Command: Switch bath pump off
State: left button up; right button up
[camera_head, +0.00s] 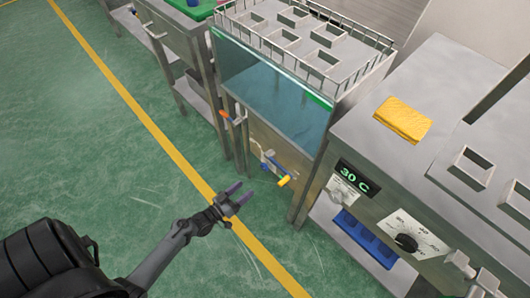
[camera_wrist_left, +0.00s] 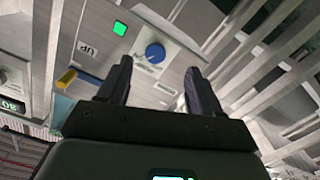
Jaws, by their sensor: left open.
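The water bath (camera_head: 275,95) is a glass-fronted tank with clear blue water under a metal rack, at the top middle of the head view. To its right, a steel cabinet carries a green "30 C" display (camera_head: 355,177), a small white plate with a knob (camera_head: 343,191) and a larger black dial (camera_head: 407,242). I cannot read which control is the pump switch. My left gripper (camera_head: 240,196) is open and empty, left of the cabinet and apart from it. In the left wrist view, a blue knob (camera_wrist_left: 155,53) on a pale plate shows between its fingers, apart from them. My right gripper is not in view.
A yellow cloth (camera_head: 403,119) lies on the cabinet top. A blue crate (camera_head: 363,240) sits on the shelf below. The green floor on the left is clear.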

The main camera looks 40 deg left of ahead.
aim_at(263, 168)
pick_arm(q)
jog(key=w+b, duration=0.1)
jog(key=w, duration=0.2)
jog(key=w+r+b, duration=0.1)
jog(key=w, duration=0.2)
jog(key=w+r+b, duration=0.1)
jog(key=w, duration=0.2)
jog(key=shift+r, duration=0.2)
jog(key=shift+w+b, duration=0.45)
jog(key=shift+w+d, duration=0.1)
jog(key=shift+w, duration=0.2)
jog(key=shift+w+r, duration=0.1)
jog(key=shift+w, duration=0.25)
jog(key=shift+s, duration=0.15)
jog(key=shift+c, duration=0.6)
jog(key=c, duration=0.9)
jog(key=shift+c, duration=0.2)
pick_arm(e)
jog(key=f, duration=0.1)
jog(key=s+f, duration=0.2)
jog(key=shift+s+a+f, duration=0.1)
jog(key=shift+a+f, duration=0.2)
